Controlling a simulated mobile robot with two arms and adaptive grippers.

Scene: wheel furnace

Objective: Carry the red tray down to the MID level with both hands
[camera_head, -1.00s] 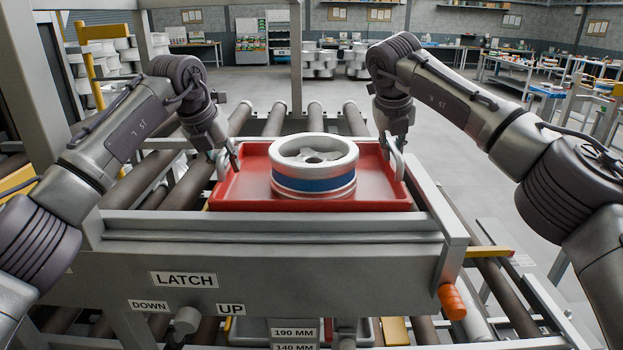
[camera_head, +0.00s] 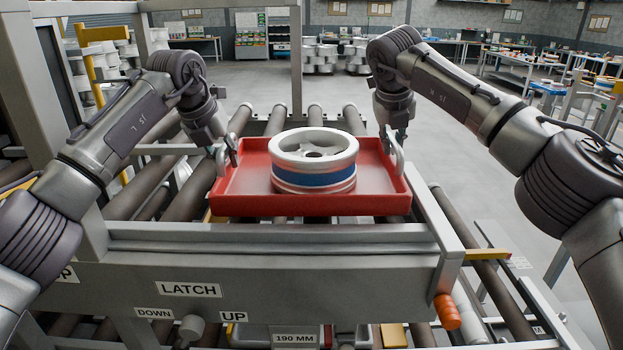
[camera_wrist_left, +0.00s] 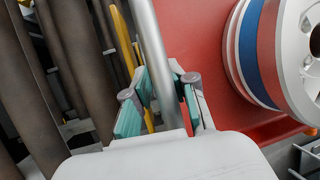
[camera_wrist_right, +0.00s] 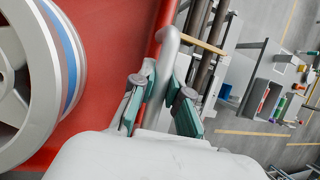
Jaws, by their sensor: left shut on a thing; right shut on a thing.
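The red tray (camera_head: 240,203) is held level above the rollers, behind the grey latch beam. A silver wheel with a blue band (camera_head: 314,160) lies flat on it; the wheel also shows in the left wrist view (camera_wrist_left: 255,45) and the right wrist view (camera_wrist_right: 35,75). My left gripper (camera_head: 226,155) is shut on the tray's left handle (camera_wrist_left: 155,50). My right gripper (camera_head: 392,142) is shut on the tray's right handle (camera_wrist_right: 165,65). In both wrist views the fingers sit on either side of the handle bar.
The grey beam (camera_head: 265,275) with LATCH, DOWN and UP labels crosses in front of the tray. A knob (camera_head: 191,327) and an orange grip (camera_head: 447,311) are on it. Rollers (camera_head: 277,122) run behind and below. A grey post (camera_head: 295,60) stands behind.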

